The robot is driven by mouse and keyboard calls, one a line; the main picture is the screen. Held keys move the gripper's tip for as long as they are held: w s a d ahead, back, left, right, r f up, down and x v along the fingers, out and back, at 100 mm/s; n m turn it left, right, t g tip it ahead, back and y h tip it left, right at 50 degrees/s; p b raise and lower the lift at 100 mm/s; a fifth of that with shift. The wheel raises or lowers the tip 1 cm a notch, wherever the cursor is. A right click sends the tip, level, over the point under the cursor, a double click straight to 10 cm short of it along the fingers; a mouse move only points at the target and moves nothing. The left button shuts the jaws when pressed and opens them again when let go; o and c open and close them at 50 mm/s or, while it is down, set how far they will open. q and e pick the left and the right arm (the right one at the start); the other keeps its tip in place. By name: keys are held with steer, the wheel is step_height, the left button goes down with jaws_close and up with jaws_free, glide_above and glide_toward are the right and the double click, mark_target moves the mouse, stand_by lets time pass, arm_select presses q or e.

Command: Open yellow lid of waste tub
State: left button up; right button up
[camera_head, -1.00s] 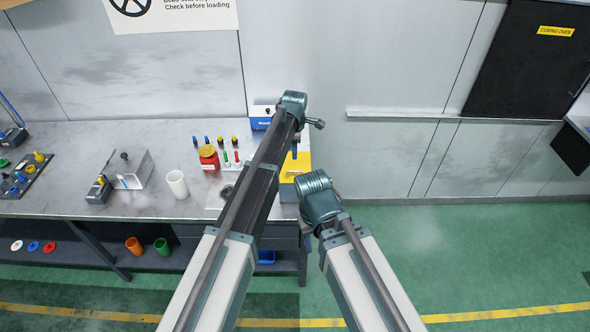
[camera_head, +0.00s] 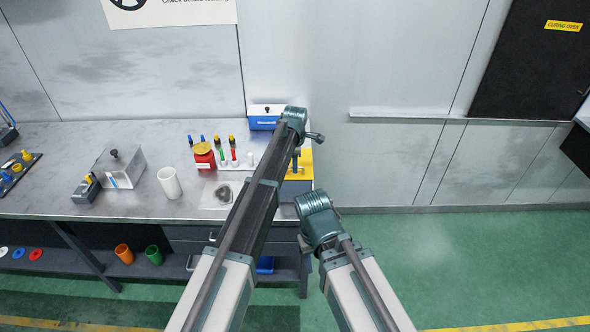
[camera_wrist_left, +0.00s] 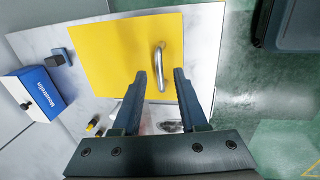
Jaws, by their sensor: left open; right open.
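The yellow lid (camera_head: 305,158) lies flat at the right end of the bench, on the grey tub, partly hidden by my left arm. In the left wrist view the square yellow lid (camera_wrist_left: 110,50) fills the upper middle, with a curved metal handle (camera_wrist_left: 161,68) near its right edge. My left gripper (camera_wrist_left: 160,76) is open and empty, its dark fingertips appearing on either side of the handle's lower end; I cannot tell how far above it they are. My right gripper (camera_head: 304,245) is lower, in front of the bench end, mostly hidden by its wrist, holding nothing visible.
A blue box (camera_head: 265,117) stands behind the lid's left. A red jar (camera_head: 204,156), several colored bottles, a white cup (camera_head: 170,183) and a grey metal box (camera_head: 118,168) stand along the bench. Green floor (camera_head: 430,245) is clear to the right.

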arm_select(q)
jaws_close()
stand_by(1.5)
